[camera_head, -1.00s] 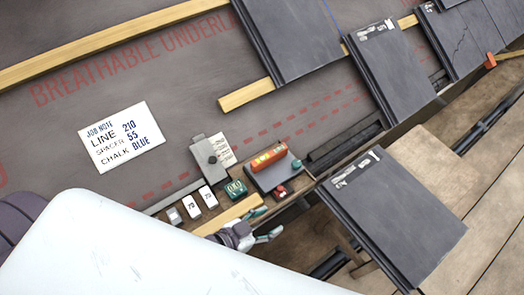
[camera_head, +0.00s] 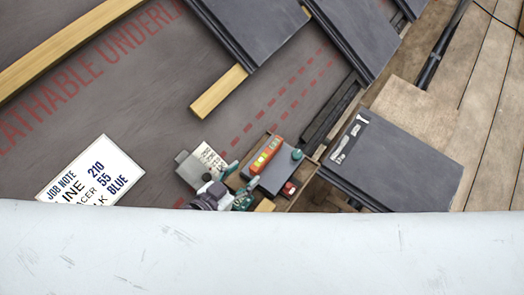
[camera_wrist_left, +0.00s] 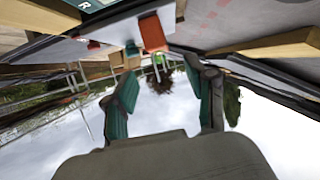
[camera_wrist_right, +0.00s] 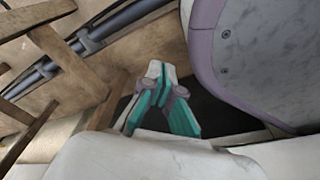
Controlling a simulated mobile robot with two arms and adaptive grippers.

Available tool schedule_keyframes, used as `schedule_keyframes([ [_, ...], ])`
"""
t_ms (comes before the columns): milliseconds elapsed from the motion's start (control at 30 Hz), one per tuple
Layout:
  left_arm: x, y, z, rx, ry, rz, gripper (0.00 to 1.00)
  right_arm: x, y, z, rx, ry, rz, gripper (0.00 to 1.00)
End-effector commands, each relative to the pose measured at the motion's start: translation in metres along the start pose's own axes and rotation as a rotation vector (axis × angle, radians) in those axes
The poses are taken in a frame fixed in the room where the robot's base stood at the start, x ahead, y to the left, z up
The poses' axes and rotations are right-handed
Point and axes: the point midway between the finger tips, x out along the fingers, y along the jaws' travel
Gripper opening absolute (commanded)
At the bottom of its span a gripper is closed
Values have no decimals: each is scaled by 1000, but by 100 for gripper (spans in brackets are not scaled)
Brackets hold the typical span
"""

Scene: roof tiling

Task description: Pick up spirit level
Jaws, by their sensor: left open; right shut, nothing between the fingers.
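The spirit level (camera_head: 266,156) is a short red-orange bar with a yellow-green vial. It lies on a grey plate on the wooden tray in the head view. A red-orange block in the left wrist view (camera_wrist_left: 153,33), beyond the fingers, looks like the same level. My left gripper (camera_head: 234,187) is open and empty, just left of and below the level in the head view, apart from it. My right gripper (camera_wrist_right: 158,88) is shut and empty in the right wrist view, away from the level, and is not visible in the head view.
A teal-topped knob (camera_head: 297,154) and a small red item (camera_head: 289,188) sit close to the level. A grey block with a paper label (camera_head: 210,157) is at its left. A slate tile stack (camera_head: 400,165) stands right. My white body covers the bottom.

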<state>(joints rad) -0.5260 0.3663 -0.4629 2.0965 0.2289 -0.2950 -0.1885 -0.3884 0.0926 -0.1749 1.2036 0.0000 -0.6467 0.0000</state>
Motion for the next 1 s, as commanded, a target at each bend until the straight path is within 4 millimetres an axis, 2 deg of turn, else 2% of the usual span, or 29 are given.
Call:
schedule_keyframes([
  [100,27,-1,0,-1,4,-2,56,-5,1,-12,2,11,1,0],
  [233,48,-1,0,-1,3,-1,56,-13,1,-23,3,16,2,0],
  [467,65,0,1,0,1,-1,56,-20,2,-31,5,22,2,0],
  [800,110,0,3,0,2,-1,56,-46,3,-58,9,42,5,0],
  [1000,113,0,2,0,0,-1,56,-50,4,-60,9,42,5,0],
])
